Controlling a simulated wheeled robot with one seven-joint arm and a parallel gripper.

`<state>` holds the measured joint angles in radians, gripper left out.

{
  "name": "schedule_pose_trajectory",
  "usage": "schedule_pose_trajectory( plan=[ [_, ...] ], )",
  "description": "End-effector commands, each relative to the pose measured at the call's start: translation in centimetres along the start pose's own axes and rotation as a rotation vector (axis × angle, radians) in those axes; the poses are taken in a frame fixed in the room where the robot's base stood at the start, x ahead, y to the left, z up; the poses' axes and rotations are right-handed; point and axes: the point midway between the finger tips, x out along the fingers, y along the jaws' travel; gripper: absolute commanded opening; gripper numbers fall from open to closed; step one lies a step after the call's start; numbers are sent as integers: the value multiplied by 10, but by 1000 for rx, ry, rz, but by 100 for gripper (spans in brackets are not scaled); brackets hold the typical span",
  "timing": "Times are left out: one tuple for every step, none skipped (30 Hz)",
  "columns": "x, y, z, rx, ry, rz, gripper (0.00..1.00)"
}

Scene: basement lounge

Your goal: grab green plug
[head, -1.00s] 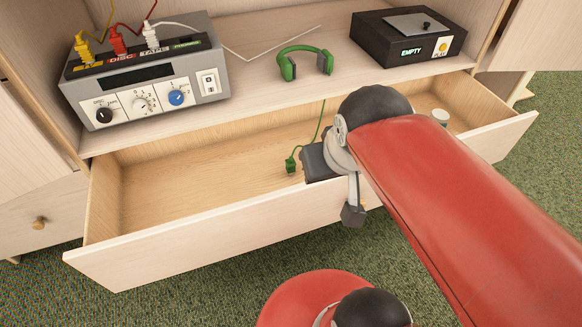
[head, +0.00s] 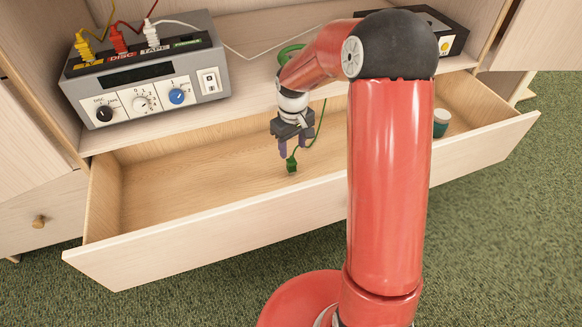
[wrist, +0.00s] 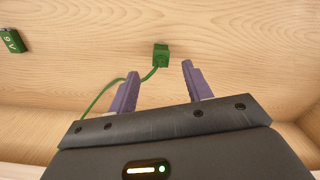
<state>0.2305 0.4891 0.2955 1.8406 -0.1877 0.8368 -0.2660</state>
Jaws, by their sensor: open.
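The green plug (head: 291,165) hangs or lies in the open drawer, with its green cord running up toward the green headphones (head: 290,52) on the shelf. In the wrist view the plug (wrist: 161,55) is just ahead of the fingertips, roughly midway between them, with the cord curving past the left finger. My gripper (head: 297,150) points down into the drawer right above the plug. Its two purple fingers (wrist: 158,77) are apart with nothing between them. My arm hides part of the headphones.
The open drawer (head: 190,232) has a front wall and side walls around the gripper. A green 9 V battery (wrist: 11,41) lies in it, left in the wrist view. A green-and-white container (head: 441,123) stands at its right. A grey amplifier (head: 145,85) and black player (head: 452,35) sit above.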

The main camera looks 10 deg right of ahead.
Motion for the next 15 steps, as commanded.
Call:
schedule_pose_trajectory(
  plan=[
    [6,0,-1,-2,-3,-4,50],
    [9,0,-1,-3,-4,-4,50],
    [13,0,-1,-3,-4,-5,50],
    [17,0,-1,-2,-3,-4,50],
    [20,0,-1,-2,-3,-4,50],
    [24,0,-1,-1,-4,-4,50],
    [27,0,-1,-1,-3,-4,50],
    [29,0,-1,-1,-3,-4,50],
    [32,0,-2,-1,-2,-3,50],
    [34,0,-2,-1,-2,-3,50],
    [37,0,-2,-1,-3,-3,50],
    [42,0,-3,-2,-4,-4,50],
    [47,0,-3,-2,-4,-4,50],
    [51,0,-4,-2,-4,-5,50],
    [58,0,-5,-2,-4,-5,50]
  ],
)
